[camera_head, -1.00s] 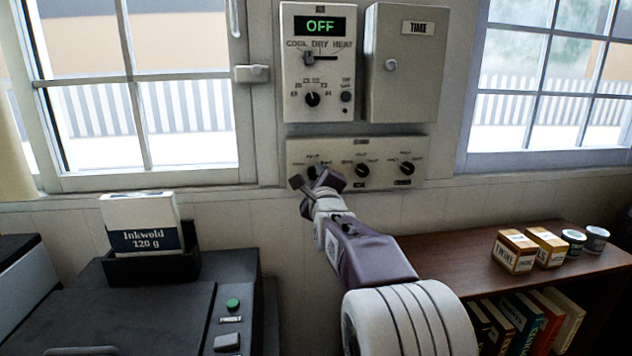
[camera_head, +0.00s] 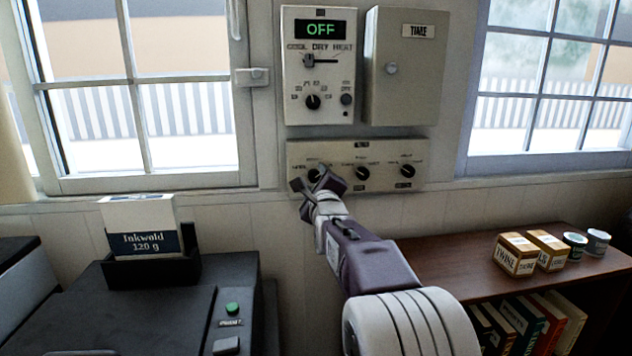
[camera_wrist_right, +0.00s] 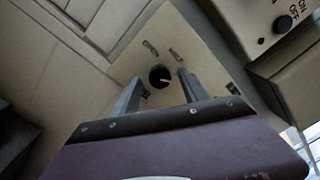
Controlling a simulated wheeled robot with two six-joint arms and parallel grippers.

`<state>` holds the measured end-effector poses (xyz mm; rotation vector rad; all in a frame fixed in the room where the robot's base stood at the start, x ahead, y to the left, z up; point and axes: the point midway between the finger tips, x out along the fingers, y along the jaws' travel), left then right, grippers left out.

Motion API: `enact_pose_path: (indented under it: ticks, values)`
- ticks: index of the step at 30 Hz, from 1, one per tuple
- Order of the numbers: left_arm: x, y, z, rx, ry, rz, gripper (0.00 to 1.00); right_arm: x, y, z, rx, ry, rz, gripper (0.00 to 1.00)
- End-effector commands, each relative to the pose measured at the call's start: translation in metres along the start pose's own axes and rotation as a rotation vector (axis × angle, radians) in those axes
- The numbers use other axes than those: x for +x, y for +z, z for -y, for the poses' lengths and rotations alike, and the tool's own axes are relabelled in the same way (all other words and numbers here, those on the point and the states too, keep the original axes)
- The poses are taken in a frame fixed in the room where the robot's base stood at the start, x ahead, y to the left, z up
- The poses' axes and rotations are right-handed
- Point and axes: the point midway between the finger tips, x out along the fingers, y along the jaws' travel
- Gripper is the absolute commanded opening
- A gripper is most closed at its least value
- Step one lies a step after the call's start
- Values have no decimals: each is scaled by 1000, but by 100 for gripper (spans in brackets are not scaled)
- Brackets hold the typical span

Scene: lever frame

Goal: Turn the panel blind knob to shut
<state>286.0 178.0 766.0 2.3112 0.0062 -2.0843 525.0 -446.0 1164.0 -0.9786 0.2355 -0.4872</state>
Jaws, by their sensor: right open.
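A beige control panel (camera_head: 335,186) with three black knobs is fixed to the wall below the thermostat. Its left knob (camera_head: 314,174) is partly covered by my right gripper (camera_head: 318,184), and the middle knob (camera_head: 362,173) and right knob (camera_head: 407,171) are clear. The small labels are too blurred to read, so I cannot tell which is the blind knob. In the right wrist view, one knob (camera_wrist_right: 160,76) with a pale pointer mark shows between the two spread fingers of my open gripper (camera_wrist_right: 161,84); contact is not visible. My left gripper is out of view.
Above the panel hang a thermostat (camera_head: 318,72) reading OFF and a closed grey box (camera_head: 404,75). Windows flank them. A dark machine (camera_head: 150,310) stands lower left, and a brown shelf (camera_head: 450,262) with small boxes, tins and books lower right.

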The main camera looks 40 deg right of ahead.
Motion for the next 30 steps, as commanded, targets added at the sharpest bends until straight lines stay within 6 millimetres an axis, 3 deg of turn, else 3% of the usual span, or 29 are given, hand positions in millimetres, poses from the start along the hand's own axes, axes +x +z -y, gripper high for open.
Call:
enact_pose_path:
  ticks: [9,15,30]
  values:
    - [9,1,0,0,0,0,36,-58,0,0,0,-3,2,52]
    - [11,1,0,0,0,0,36,-83,0,0,1,-1,1,52]
    - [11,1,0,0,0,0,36,-88,0,-1,0,1,0,52]
